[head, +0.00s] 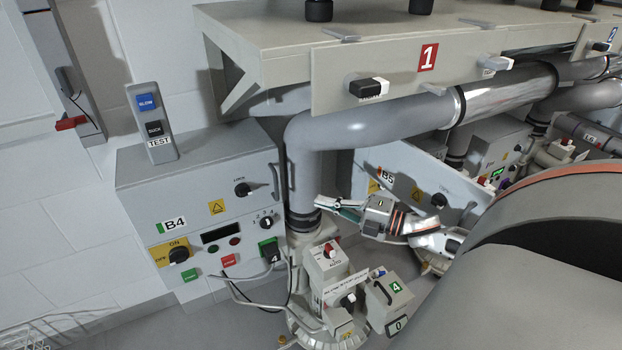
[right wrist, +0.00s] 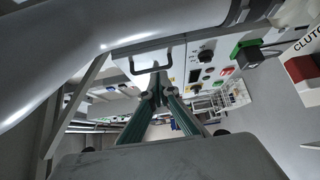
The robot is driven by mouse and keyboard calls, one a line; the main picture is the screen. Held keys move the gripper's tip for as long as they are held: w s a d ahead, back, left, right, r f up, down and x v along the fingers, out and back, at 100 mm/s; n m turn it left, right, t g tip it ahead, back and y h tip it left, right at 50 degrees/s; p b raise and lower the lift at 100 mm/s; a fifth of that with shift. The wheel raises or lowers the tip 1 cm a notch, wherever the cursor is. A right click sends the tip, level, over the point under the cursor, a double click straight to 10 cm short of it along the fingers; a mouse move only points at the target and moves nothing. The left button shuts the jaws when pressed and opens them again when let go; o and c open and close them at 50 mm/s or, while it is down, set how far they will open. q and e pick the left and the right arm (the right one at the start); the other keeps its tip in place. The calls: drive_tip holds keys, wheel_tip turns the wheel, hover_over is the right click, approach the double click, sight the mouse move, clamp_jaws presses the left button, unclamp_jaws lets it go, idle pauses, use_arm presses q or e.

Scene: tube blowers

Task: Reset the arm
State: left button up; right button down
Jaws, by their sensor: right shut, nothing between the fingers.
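My right gripper (head: 318,202) shows in the middle of the head view, its arm coming in from the right. It points left, just below the bend of the large grey pipe (head: 365,128). Its fingers are shut with nothing between them. In the right wrist view its two green-grey fingers (right wrist: 158,80) meet at the tips in front of a black handle on a white cabinet. The distance to that handle is hard to tell. My left gripper is not in view.
A shelf (head: 270,45) with a panel marked 1 overhangs the pipe. A valve unit (head: 335,275) with switches stands below the gripper. A large grey cylinder (head: 540,285) fills the lower right.

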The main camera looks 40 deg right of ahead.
drive_tip(key=shift+v, duration=0.8)
drive_tip(key=shift+d+f, duration=0.1)
